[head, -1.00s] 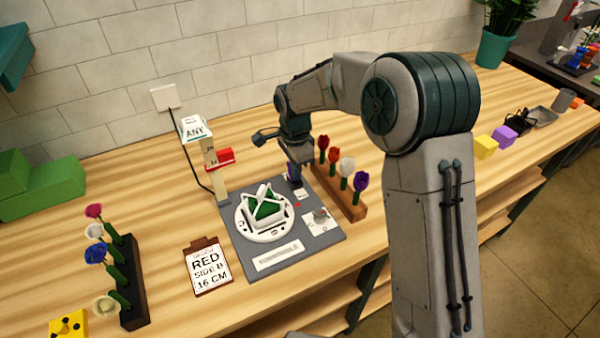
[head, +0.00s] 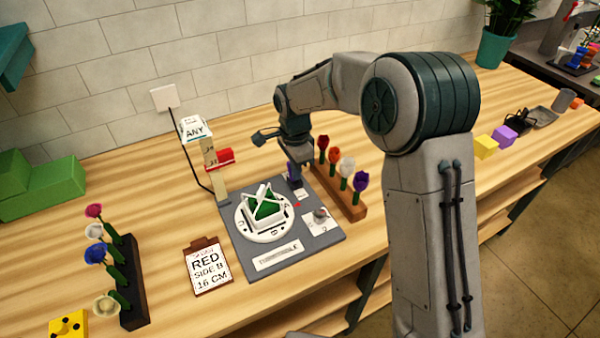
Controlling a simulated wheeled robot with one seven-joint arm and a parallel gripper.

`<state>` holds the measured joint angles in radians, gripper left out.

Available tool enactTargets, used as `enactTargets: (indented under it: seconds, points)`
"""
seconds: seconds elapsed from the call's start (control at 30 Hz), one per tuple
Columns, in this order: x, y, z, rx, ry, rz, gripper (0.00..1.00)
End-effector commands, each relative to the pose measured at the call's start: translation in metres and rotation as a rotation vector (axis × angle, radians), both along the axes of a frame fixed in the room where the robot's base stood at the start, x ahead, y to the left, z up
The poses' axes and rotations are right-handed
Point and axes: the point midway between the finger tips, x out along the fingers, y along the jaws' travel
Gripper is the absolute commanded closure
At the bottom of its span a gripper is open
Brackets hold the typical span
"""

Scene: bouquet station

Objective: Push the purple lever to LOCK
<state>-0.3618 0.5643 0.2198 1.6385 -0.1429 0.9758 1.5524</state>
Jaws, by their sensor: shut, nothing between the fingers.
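The purple lever (head: 292,180) shows as a small purple patch at the back right of the grey turntable board (head: 325,240). My gripper (head: 298,184) is low over that corner, right at the lever and partly in front of it. I cannot tell whether the fingers touch the lever. The gripper is shut and empty. A small white label (head: 302,194) lies just in front of the lever; its lettering is too small to read. The white round turntable (head: 242,226) holds a green and white frame (head: 266,206) to the left of the gripper.
A rack of flowers (head: 350,205) stands close to the right of my gripper. A post with a red block (head: 220,159) stands behind the board at the left. An order card (head: 207,268) lies left of the board. Another flower rack (head: 132,290) stands further left.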

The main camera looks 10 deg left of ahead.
Motion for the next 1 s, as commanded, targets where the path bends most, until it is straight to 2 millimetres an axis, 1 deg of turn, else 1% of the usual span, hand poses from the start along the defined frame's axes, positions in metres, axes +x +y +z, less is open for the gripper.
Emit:
enactTargets:
  seconds: [0.03, 0.2, 0.87, 1.0]
  points:
    - [0.006, 0.008, 0.004, 0.022, -0.027, 0.004, 1.00]
    - [0.006, 0.008, 0.004, 0.022, -0.027, 0.004, 1.00]
    - [0.001, 0.001, 0.017, 0.022, -0.029, -0.001, 1.00]
    - [0.002, -0.001, 0.024, 0.020, -0.028, -0.003, 1.00]
